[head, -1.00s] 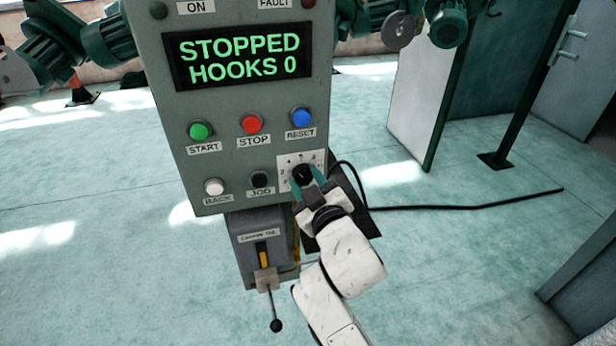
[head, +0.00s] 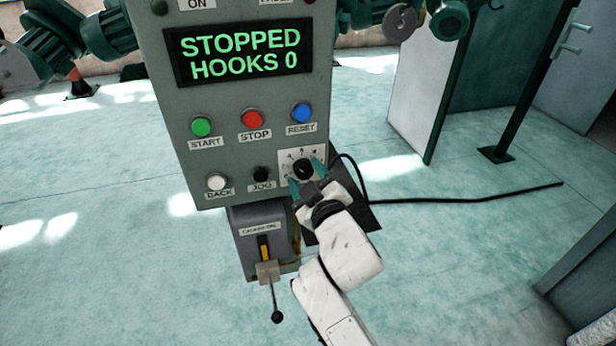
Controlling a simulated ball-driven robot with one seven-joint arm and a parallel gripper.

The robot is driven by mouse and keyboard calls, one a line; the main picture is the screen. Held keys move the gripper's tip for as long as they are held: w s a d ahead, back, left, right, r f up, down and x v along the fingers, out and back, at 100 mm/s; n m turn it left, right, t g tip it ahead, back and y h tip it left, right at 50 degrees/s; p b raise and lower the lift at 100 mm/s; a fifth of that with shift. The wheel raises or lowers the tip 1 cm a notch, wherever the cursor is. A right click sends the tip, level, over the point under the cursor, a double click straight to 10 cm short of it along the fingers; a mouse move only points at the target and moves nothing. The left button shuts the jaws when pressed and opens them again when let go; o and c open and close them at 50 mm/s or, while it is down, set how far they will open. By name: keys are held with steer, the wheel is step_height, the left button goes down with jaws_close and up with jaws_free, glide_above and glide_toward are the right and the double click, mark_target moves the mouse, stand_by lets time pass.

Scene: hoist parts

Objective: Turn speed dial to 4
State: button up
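The speed dial is a black knob (head: 302,168) on a white numbered plate (head: 290,158) at the lower right of the grey control panel (head: 225,105). The numbers around it are too small to read surely, and its pointer setting cannot be made out. My gripper (head: 306,178) is at the dial from below right. Its two teal fingers are spread wide, one on each side of the knob, with a gap to the knob showing. The lower part of the plate is partly hidden by my gripper.
The panel display (head: 240,54) reads "STOPPED HOOKS 0". Green START (head: 201,126), red STOP (head: 252,118), blue RESET (head: 301,112), white BACK (head: 216,181) and black JOG (head: 261,173) buttons sit near the dial. A lever (head: 274,298) hangs below the panel.

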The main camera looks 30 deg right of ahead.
steer(key=shift+o, duration=0.7)
steer(key=shift+s, duration=0.25)
steer(key=b+v, duration=0.2)
steer(key=v, duration=0.8)
steer(key=shift+s, duration=0.15)
